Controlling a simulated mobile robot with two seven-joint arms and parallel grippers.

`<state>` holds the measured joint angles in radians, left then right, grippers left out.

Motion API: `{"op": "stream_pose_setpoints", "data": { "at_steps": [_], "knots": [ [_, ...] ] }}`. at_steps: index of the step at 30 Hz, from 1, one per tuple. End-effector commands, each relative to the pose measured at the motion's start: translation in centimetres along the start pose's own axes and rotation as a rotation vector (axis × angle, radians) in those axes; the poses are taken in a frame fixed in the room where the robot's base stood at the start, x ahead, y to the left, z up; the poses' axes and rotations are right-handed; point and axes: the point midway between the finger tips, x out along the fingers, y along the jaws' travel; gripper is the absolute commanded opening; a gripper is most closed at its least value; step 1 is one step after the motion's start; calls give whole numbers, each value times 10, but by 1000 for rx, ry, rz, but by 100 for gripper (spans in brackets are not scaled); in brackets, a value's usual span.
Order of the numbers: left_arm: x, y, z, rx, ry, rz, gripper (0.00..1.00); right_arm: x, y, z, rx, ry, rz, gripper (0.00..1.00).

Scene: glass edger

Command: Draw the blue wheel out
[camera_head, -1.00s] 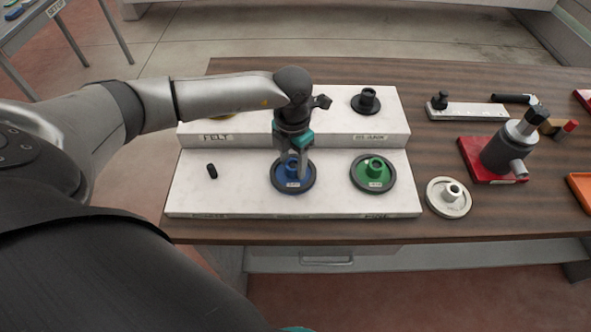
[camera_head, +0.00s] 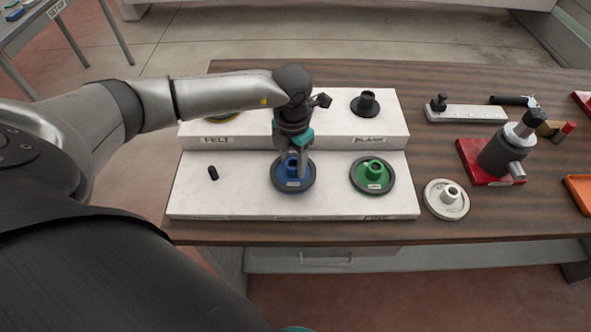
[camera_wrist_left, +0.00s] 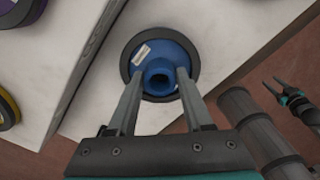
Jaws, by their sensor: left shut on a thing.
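The blue wheel (camera_head: 292,184) has a dark rim and a raised blue hub. It sits on the lower step of the white stepped rack (camera_head: 235,206), between a black peg and the green wheel. My left gripper (camera_head: 292,172) reaches down over it from above. In the left wrist view its fingers (camera_wrist_left: 159,83) are shut on the hub of the blue wheel (camera_wrist_left: 147,52), one on each side. The head view does not show clearly whether the wheel is lifted off the step.
The green wheel (camera_head: 372,175) lies close to the right. A bare black peg (camera_head: 213,173) stands to the left. A black wheel (camera_head: 366,103) is on the upper step. A cream wheel (camera_head: 446,199) and a red-based device (camera_head: 497,160) are on the table to the right.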

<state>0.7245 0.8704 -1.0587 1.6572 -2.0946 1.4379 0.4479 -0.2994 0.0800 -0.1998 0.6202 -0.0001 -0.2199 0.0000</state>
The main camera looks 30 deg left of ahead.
Motion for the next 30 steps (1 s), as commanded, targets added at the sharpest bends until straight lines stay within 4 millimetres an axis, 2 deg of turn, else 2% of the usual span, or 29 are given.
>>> {"op": "stream_pose_setpoints", "data": {
  "at_steps": [8,30],
  "knots": [
    [-2,0,1,0,-2,0,0,-1,0,0,0,-1,0,50],
    [-39,0,1,-1,-2,1,0,-30,1,-2,0,-1,0,50]
  ]
}}
